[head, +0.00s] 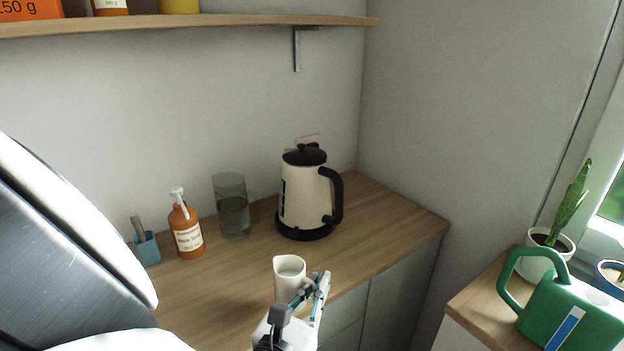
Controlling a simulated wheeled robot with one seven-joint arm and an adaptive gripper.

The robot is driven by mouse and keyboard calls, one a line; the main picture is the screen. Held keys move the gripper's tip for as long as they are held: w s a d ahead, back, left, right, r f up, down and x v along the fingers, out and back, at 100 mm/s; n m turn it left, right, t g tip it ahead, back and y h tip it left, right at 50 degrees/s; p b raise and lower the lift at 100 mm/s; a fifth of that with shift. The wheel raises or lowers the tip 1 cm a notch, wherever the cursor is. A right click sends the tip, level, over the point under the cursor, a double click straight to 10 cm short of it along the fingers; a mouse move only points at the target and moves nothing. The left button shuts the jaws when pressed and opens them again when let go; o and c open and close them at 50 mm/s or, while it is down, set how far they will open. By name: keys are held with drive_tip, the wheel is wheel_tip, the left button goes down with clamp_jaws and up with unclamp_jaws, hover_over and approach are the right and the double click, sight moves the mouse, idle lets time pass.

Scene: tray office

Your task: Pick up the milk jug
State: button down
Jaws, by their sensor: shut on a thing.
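The milk jug (288,270) is a small cream-coloured jug with a pouring lip, upright near the front edge of the wooden counter in the head view. Some pale content shows inside it. My gripper (312,286) comes from below and is shut on the jug at its right side, where the handle is. The fingers hide the handle and part of the jug's lower right. I cannot tell whether the jug's base touches the counter.
A cream kettle (303,205) with black handle stands behind the jug. A glass (233,210), an orange syrup bottle (187,232) and a blue holder (148,250) stand left. A green watering can (570,310) and potted plant (555,243) are right. A shelf (200,24) hangs above.

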drive_tip(key=shift+s+d+r+p, duration=0.1)
drive_tip(key=shift+s+d+p, duration=0.2)
drive_tip(key=shift+s, duration=0.55)
drive_tip(key=shift+s+d+r+p, duration=0.1)
drive_tip(key=shift+s+d+p, duration=0.15)
drive_tip(key=shift+s, duration=0.55)
drive_tip(key=shift+s+d+r+p, duration=0.1)
drive_tip(key=shift+s+d+p, duration=0.15)
drive_tip(key=shift+s, duration=0.6)
drive_tip(key=shift+s+d, duration=0.1)
